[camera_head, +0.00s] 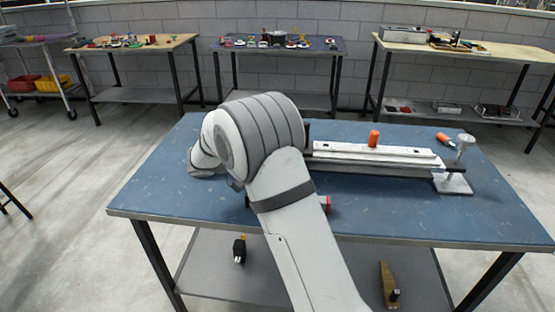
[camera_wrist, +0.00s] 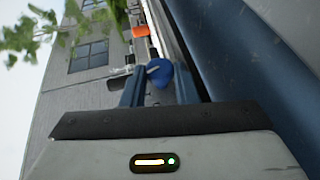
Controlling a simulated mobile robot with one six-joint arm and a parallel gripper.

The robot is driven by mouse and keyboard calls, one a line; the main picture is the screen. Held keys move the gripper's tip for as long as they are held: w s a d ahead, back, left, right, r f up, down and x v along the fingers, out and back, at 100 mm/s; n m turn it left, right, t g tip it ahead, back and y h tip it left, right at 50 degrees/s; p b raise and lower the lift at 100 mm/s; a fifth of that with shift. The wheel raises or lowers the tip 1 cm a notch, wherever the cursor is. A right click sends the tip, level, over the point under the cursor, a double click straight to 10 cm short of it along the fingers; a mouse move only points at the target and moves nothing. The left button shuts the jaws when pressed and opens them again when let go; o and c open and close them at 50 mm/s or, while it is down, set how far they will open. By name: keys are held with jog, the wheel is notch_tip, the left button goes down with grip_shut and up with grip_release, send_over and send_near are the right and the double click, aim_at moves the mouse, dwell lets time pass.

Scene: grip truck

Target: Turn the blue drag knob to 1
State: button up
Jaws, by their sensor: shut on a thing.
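The blue drag knob (camera_wrist: 160,71) shows in the wrist view between the two fingers of my gripper (camera_wrist: 158,78), which is shut on it. A small pale bar or pointer crosses the knob's left part. No scale number is readable, so I cannot tell the knob's setting. In the head view my arm hides the knob and the gripper. A long white rail device (camera_head: 405,158) lies on the blue table there, running right from behind my arm.
An orange handle (camera_head: 374,138) stands on the rail; an orange part (camera_wrist: 140,32) also shows in the wrist view. A metal clamp stand (camera_head: 454,183) is at the rail's right end. The blue table (camera_head: 430,222) is clear at its front right. A red object (camera_head: 327,205) sits beside my arm.

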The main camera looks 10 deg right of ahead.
jog(key=o, duration=1)
jog(key=shift+f, duration=0.1)
jog(key=shift+a, duration=0.1)
